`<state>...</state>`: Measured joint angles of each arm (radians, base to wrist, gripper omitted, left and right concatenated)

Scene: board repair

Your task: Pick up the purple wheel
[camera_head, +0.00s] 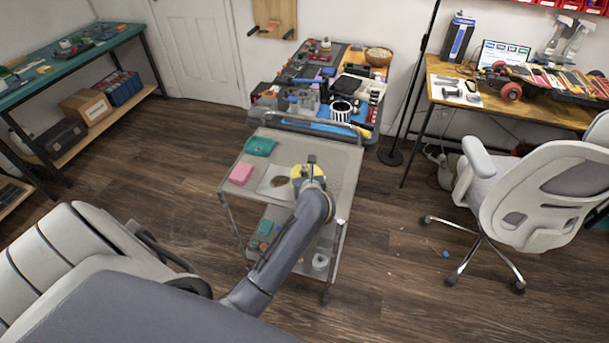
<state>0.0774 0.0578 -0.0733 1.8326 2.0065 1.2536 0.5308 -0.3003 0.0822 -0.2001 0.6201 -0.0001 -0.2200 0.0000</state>
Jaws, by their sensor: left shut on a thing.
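My left gripper (311,163) is over the grey cart (343,165), at the end of my arm reaching up from the lower middle. It is shut on a yellow round thing (298,171), which shows around the fingers; the gripper hides part of it. I cannot make out a purple wheel. A skateboard (545,83) with red wheels (510,91) lies on the wooden desk at the right. My right gripper is not in view.
On the cart lie a green box (260,146), a pink block (241,173) and a white sheet (271,187) with a brown round patch. A cluttered workbench (365,120) stands behind it. An office chair (540,195) is at the right. Open floor lies between cart and chair.

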